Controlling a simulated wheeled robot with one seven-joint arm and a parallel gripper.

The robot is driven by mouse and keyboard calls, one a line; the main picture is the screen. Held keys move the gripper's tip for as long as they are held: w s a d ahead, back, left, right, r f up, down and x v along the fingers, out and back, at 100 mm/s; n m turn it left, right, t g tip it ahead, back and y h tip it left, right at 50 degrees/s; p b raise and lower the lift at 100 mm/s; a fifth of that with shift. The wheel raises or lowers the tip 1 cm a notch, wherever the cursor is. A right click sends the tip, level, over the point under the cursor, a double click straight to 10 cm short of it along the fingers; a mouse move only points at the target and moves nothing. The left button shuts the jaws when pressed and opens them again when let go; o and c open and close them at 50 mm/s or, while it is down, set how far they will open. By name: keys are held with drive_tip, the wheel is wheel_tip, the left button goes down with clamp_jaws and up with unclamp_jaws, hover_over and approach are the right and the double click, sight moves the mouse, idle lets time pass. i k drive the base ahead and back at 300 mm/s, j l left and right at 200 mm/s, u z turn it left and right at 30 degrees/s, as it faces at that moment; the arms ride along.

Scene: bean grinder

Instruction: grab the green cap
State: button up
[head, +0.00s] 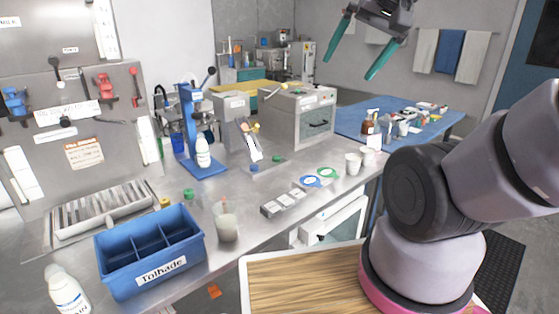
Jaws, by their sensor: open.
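A small green cap-like piece (188,193) stands on the metal counter (262,212), just behind the blue divided bin (150,284). A second small green round piece (277,159) lies farther back, beside a small blue one (254,167); I cannot tell for certain which is the green cap. My gripper (348,67) is at the top of the head view, its teal fingers spread wide and empty. It is raised in the air, well apart from both green pieces.
A yellow cap-like piece (165,202) stands left of the nearer green one. A cup (225,222), a white bottle (67,292) and a blue stand (191,130) are on the counter. Blue and green rings (328,173) lie farther right. The counter right of the cup is partly clear.

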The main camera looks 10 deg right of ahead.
sight(201, 146)
drive_tip(key=i+l+u, duration=0.15)
drive_tip(key=l+u, duration=0.15)
drive_tip(key=i+l+u, duration=0.1)
drive_tip(key=l+u, duration=0.55)
drive_tip(key=l, duration=0.1)
